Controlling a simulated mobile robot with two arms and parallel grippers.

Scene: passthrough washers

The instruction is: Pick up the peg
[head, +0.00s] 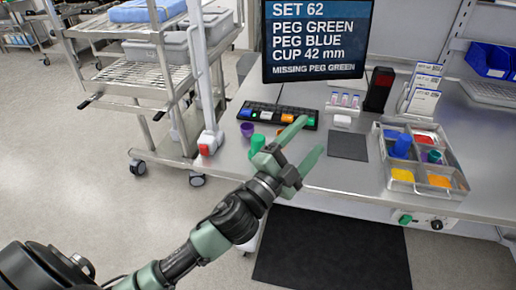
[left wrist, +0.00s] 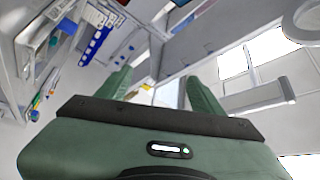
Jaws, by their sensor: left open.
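A green peg (head: 258,143) stands on the grey bench near its left front edge, beside a purple cup-like piece (head: 247,129). My left gripper (head: 312,134) is open, with its two green fingers spread and pointing right. It is over the front of the bench, to the right of the green peg, and nothing shows between the fingers. In the left wrist view the open fingers (left wrist: 160,84) are also empty; the green peg cannot be made out there. My right gripper is not in view.
A divided metal tray (head: 388,183) holds a blue peg (head: 401,146), a purple cup (head: 435,157) and coloured pieces. A monitor (head: 316,40) reads "MISSING PEG GREEN". A cart (head: 130,90) stands left.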

